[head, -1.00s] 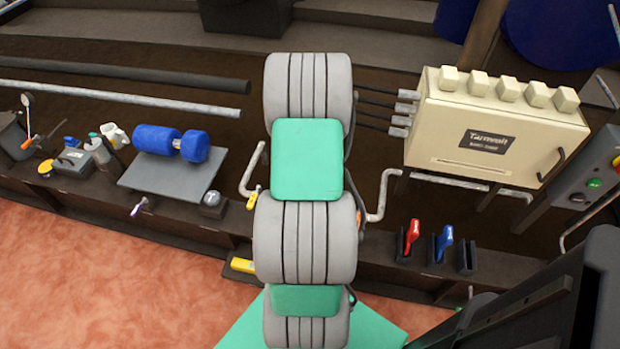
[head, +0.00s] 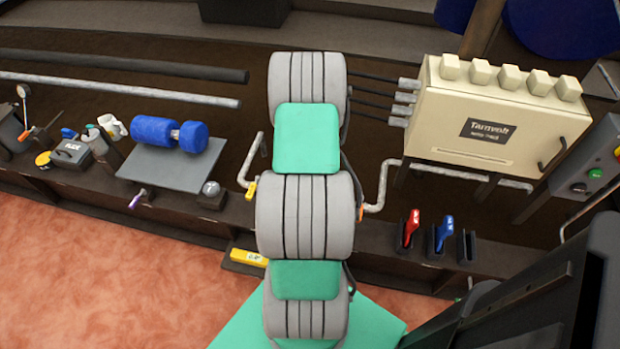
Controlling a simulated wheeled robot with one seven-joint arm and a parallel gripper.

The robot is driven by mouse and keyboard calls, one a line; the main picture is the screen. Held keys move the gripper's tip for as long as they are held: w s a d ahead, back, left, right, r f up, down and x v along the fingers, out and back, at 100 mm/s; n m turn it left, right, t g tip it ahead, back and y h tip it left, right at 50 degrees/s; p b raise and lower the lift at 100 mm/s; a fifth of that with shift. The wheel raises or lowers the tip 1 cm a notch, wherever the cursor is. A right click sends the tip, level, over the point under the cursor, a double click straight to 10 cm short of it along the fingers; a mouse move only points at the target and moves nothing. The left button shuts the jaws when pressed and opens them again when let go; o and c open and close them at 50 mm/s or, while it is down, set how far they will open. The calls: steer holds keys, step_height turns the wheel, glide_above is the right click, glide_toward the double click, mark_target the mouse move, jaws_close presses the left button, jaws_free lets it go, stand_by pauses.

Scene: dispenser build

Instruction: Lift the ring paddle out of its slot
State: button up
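A rack with upright dark slots stands right of centre, along the front of the brown bench. A red-handled paddle (head: 412,228) stands upright in the left slot. A blue-handled paddle (head: 444,233) stands in the middle slot, leaning slightly to the right. The right slot (head: 467,247) looks empty. Only the upper parts of the paddles show, and they are too small to tell which is the ring paddle. My gripper is not in view.
A column of grey ribbed rolls with green pads (head: 307,138) fills the centre. A cream box (head: 490,115) with hoses and white knobs stands behind the slots. A bent pipe (head: 377,190) is left of them. A blue dumbbell (head: 165,132) lies left. Dark structure (head: 535,310) blocks the lower right.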

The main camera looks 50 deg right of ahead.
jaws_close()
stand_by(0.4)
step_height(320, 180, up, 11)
steer(key=p, duration=0.8)
stand_by(0.9)
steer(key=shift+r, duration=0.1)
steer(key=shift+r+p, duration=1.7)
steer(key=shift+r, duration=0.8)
